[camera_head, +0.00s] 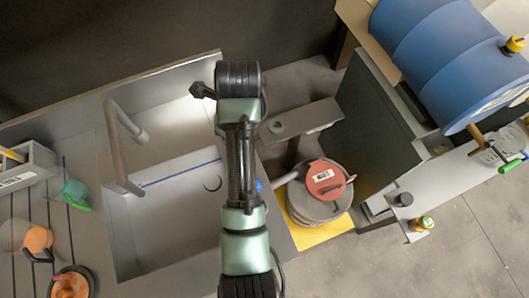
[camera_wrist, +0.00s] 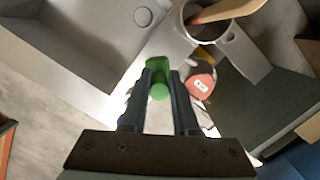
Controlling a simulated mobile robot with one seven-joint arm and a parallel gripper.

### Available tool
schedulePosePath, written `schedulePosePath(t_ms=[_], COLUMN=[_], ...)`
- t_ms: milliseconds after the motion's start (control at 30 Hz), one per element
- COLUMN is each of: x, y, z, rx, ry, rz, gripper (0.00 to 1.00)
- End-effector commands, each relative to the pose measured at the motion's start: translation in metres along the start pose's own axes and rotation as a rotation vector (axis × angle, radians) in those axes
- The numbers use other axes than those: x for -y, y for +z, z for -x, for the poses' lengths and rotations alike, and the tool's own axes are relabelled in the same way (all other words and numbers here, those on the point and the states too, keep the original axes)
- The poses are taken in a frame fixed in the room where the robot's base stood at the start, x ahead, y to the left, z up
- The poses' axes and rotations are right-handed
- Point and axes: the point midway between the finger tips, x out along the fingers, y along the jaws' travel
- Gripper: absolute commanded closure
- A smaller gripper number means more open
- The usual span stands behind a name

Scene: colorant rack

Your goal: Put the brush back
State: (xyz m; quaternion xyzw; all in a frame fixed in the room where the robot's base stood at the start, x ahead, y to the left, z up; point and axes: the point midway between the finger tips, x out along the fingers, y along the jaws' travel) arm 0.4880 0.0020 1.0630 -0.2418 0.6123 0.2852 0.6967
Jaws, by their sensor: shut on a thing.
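In the wrist view my gripper (camera_wrist: 160,76) is shut on a green object (camera_wrist: 159,90), whose rounded end points toward the camera. The frames show no bristles, so I cannot tell for sure that it is the brush. The gripper holds it above the area between the grey sink and the bucket with the red lid. A pale cup (camera_wrist: 190,22) at the top of the wrist view holds a wooden, flat-handled tool (camera_wrist: 230,11); its lower end is hidden. In the head view my arm hides the gripper and the held object.
The grey sink (camera_head: 150,235) with its tap (camera_head: 112,140) lies left of my arm. The red-lidded bucket (camera_head: 325,178) stands on a yellow base to the right, beside a dark panel (camera_head: 372,125). A blue drum (camera_head: 440,50) is at upper right. Open floor (camera_head: 440,265) lies at lower right.

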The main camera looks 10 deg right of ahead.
Motion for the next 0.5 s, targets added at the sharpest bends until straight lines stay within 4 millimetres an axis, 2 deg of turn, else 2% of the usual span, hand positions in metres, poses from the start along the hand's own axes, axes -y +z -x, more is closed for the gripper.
schedulePosePath(t_ms=[133, 300, 500], x=[-0.001, -0.002, -0.001], y=[-0.002, -0.006, -0.009], z=[-0.010, -0.042, -0.064], rx=[0.000, -0.001, 0.001], ry=[-0.001, 0.002, -0.001], rz=[-0.023, -0.025, -0.025], gripper=[1.00, 1.00, 1.00])
